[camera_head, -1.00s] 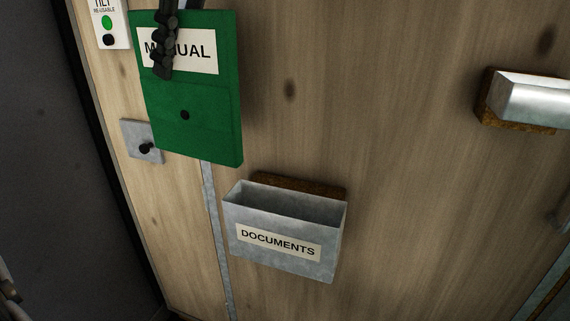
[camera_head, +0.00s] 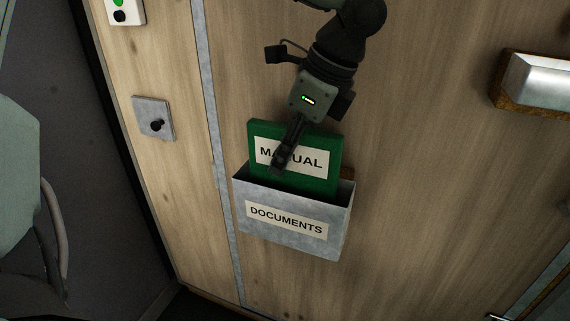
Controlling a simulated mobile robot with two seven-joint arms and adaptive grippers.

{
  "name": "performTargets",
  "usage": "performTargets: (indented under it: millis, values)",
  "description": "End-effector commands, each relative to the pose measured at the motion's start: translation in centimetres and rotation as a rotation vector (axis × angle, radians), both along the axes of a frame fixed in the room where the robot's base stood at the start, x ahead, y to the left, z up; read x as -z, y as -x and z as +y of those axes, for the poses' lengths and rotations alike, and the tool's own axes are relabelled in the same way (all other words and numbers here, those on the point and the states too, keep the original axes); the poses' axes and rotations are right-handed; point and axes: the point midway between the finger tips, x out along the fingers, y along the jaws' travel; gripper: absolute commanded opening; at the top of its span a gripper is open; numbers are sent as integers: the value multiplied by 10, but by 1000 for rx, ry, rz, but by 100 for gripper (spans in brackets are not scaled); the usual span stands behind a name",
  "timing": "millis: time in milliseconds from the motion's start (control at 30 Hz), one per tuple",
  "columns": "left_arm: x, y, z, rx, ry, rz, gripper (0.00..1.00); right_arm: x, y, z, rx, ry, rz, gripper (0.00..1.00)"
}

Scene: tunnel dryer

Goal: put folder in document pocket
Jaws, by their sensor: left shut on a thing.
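The green folder (camera_head: 322,175) with a white label reading MANUAL stands upright in the grey metal document pocket (camera_head: 290,240), marked DOCUMENTS. Its lower part is hidden behind the pocket's front wall; its top with the label shows above the rim. My left gripper (camera_head: 281,160) is shut on the folder's upper edge, with a finger lying over the label. I cannot see whether the folder touches the pocket's bottom. My right gripper is not in view.
The pocket is fixed to a wooden panel. A grey plate with a black knob (camera_head: 156,125) is at its upper left, and a metal handle (camera_head: 540,82) is at the upper right. A vertical metal strip (camera_head: 215,140) runs left of the pocket.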

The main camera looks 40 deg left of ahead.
Motion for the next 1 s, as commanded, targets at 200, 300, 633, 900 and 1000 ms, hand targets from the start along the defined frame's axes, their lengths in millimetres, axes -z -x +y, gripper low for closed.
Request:
performTargets:
  millis: [200, 300, 633, 900, 1000]
  values:
    - [20, 0, 0, 0, 0, -1, 0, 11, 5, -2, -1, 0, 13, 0]
    - [20, 0, 0, 0, -1, -2, 0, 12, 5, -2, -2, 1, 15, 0]
    - [22, 0, 0, 1, 0, -2, 0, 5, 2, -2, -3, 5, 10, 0]
    - [23, 0, 0, 0, -1, -1, 0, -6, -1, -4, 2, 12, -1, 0]
    - [23, 0, 0, 0, 0, 0, 27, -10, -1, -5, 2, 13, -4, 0]
